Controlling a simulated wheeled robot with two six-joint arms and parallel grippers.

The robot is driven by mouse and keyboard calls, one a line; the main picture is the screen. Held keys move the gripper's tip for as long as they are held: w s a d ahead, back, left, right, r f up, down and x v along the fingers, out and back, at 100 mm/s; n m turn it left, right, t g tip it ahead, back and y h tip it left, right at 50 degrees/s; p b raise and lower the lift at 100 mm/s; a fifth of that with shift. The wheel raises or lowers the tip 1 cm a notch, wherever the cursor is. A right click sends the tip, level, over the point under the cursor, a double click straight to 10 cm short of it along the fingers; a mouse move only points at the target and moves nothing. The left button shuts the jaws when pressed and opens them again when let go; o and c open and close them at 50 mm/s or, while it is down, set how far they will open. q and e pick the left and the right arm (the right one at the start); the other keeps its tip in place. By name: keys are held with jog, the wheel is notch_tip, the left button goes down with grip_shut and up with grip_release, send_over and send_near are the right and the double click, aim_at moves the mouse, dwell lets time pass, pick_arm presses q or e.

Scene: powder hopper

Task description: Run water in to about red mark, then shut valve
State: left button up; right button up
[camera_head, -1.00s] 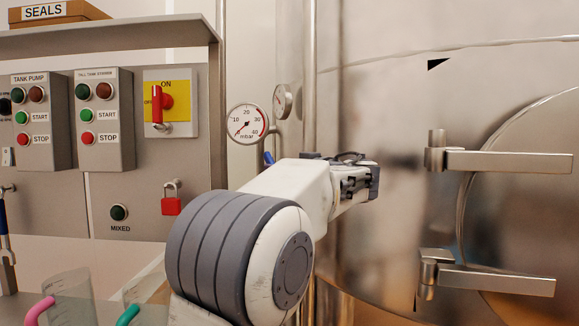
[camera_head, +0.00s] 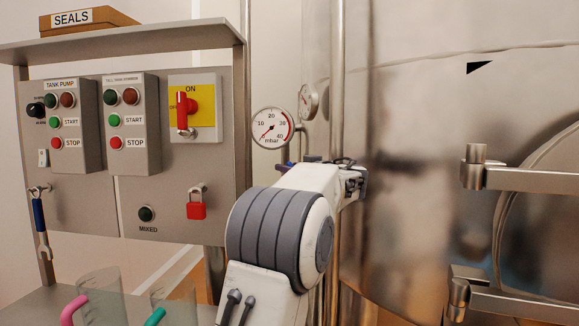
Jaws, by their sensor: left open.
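My left gripper (camera_head: 354,182) is at the end of my white and grey arm, in front of the steel tank (camera_head: 410,130). It is seen from behind and holds nothing that I can see. A small blue part (camera_head: 289,164) shows just behind my arm, below the gauge; my arm hides most of what it belongs to. The round mbar gauge (camera_head: 271,128) has a red band at the right of its dial, and its needle points to the lower left. No water level is visible. My right gripper is out of view.
The control panel (camera_head: 178,196) at left carries pump and stirrer boxes, a red-handled switch (camera_head: 184,110) and a red padlock (camera_head: 196,210). Jugs with pink (camera_head: 74,309) and green (camera_head: 155,316) handles stand below. A vertical pipe (camera_head: 337,80) and tank door hinges (camera_head: 475,172) flank my gripper.

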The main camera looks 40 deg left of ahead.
pick_arm(q)
grip_shut()
jog(key=shift+s+a, duration=0.1)
dwell(1.2)
